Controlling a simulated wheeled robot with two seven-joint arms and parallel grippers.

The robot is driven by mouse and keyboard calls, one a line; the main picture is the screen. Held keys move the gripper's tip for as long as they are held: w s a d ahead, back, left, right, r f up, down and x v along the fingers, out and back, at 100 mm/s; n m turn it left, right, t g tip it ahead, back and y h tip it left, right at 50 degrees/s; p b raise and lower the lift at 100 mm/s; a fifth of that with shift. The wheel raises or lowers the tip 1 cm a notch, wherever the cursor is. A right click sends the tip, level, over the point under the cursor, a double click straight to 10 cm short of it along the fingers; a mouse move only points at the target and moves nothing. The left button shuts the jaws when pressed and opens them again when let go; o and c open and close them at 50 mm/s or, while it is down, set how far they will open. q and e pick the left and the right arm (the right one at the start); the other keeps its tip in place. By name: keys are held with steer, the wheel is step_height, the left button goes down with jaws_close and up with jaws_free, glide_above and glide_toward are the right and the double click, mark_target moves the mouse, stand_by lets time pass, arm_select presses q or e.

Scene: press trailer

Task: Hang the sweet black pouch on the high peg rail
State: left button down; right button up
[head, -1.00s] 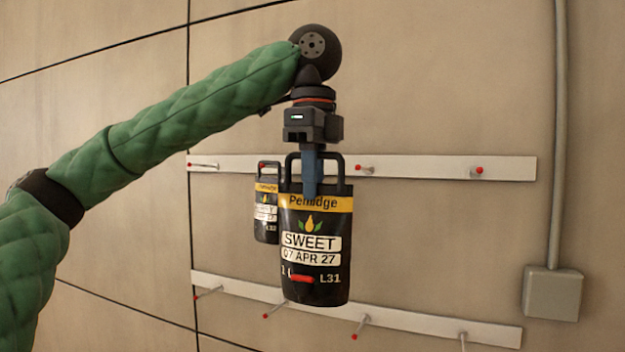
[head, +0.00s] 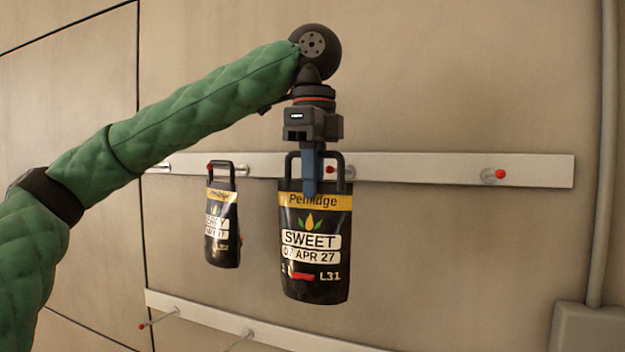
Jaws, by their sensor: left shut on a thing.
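The black pouch labelled SWEET (head: 316,272) has a yellow band and a black loop handle. My left gripper (head: 310,185) is shut on it at its top edge, pointing down, and holds it upright in front of the wall. The high peg rail (head: 430,168) is a white strip behind the pouch's handle. A red-tipped peg (head: 331,170) shows through the handle's opening; I cannot tell whether it passes through the loop or lies behind it. Another red-tipped peg (head: 497,175) at the right is bare. My right gripper is not in view.
A second black pouch (head: 222,235) with a different label hangs at the high rail's left. A lower white rail (head: 200,312) with red-tipped pegs runs below. A grey box (head: 588,330) and vertical conduit (head: 603,150) are at the right.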

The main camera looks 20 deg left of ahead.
arm_select(q)
steer(key=shift+w+d+f, duration=0.1)
steer(key=shift+w, duration=2.1)
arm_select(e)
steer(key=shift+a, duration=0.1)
arm_select(q)
steer(key=shift+w, duration=0.1)
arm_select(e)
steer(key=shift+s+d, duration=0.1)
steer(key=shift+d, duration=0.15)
